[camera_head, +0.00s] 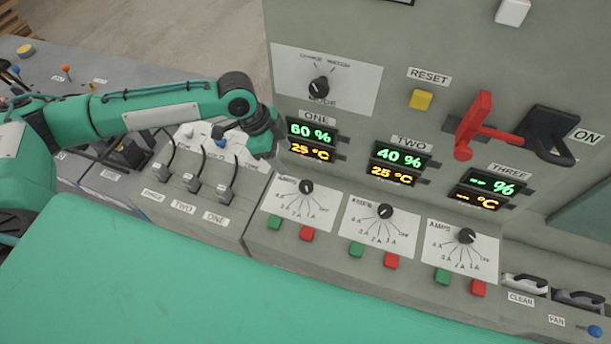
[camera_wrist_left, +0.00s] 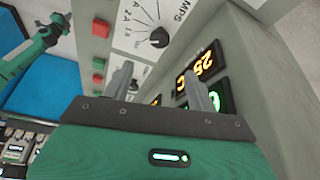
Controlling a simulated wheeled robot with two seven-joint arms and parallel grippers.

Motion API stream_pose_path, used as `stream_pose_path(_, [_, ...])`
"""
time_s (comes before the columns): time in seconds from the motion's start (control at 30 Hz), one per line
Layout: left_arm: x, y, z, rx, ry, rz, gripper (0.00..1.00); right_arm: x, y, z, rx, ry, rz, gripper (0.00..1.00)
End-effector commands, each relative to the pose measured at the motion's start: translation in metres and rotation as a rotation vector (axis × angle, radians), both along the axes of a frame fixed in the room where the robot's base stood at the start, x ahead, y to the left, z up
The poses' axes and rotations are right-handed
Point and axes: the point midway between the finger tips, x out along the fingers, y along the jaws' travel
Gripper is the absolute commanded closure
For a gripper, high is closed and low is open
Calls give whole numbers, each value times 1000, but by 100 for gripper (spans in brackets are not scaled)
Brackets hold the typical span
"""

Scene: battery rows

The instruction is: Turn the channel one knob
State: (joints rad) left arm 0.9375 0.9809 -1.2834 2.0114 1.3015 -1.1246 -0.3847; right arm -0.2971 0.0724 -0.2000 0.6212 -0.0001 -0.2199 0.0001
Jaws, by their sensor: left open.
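The channel one knob (camera_head: 306,187) is a round black knob on a white AMPS dial plate below the ONE display (camera_head: 311,140). My left gripper (camera_head: 265,145) is just left of that display, up and left of the knob and apart from it; its fingers are hard to make out there. In the left wrist view my left gripper (camera_wrist_left: 160,88) is open, with two grey fingers apart and nothing visible between them. A black AMPS knob (camera_wrist_left: 158,37) shows beyond the fingers, but I cannot tell which channel it belongs to.
Similar knobs for channel two (camera_head: 385,211) and channel three (camera_head: 466,236) stand to the right. Green and red buttons line up below the dials. Three levers (camera_head: 195,183) stand left of channel one. A red switch handle (camera_head: 473,127) juts out at the upper right.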

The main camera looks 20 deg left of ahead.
Motion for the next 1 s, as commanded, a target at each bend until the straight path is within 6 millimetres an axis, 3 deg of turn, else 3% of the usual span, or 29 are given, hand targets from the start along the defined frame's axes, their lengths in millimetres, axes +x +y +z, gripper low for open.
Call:
stream_pose_path(0.17, [1,-8,-17,-1,4,-2,42,-3,-4,7,-4,3,2,100])
stream_pose_path(0.5, [7,-36,-82,-1,2,0,42,-5,-10,28,-11,7,3,100])
stream_pose_path(0.7, [10,-47,-112,0,1,1,42,-5,-10,36,-11,6,3,100])
stream_pose_path(1.0, [11,-52,-126,-1,-1,0,42,-4,-9,38,-10,5,3,100])
